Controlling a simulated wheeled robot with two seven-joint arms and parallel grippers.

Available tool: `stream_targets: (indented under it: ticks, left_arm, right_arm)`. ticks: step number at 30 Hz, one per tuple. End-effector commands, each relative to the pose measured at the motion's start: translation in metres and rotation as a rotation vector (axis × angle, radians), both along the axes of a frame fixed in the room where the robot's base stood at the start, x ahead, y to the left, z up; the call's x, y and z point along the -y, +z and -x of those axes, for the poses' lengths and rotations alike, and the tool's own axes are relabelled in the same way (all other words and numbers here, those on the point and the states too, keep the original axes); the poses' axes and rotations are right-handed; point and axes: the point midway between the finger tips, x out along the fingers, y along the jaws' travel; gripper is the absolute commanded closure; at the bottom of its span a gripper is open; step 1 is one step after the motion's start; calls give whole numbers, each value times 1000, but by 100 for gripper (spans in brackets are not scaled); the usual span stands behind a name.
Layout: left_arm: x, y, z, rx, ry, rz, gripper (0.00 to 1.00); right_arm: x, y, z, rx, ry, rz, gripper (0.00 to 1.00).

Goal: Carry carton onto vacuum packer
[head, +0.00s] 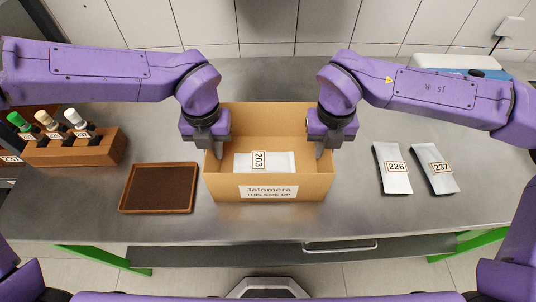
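The carton (221,188) is an open-topped brown cardboard box labelled "Jalomera THIS SIDE UP". It stands upright on the metal bench in the middle of the head view. A white packet marked 203 (279,162) lies inside it. My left gripper (217,152) is at the carton's left wall and my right gripper (321,152) is at its right wall, both pointing down. Whether the fingers pinch the walls is too small to tell. The vacuum packer is not clearly identifiable; a partly hidden white and blue machine (455,64) at the back right may be it.
A brown tray (128,193) lies left of the carton. A wooden rack (75,153) with several capped bottles stands at far left. Packets marked 226 (393,178) and 237 (438,180) lie to the right. Bare bench shows between carton and packets.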

Motion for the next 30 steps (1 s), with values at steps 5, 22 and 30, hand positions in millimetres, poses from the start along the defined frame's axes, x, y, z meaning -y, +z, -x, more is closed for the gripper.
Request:
stream_targets:
  ticks: [5,22,30]
  left_arm:
    - [0,0,0,0,1,0,100]
    - [0,53,0,1,1,0,100]
    - [0,51,0,1,1,0,100]
  right_arm:
    - [0,0,0,0,-1,0,100]
    - [0,53,0,0,-1,0,100]
    - [0,50,0,0,-1,0,100]
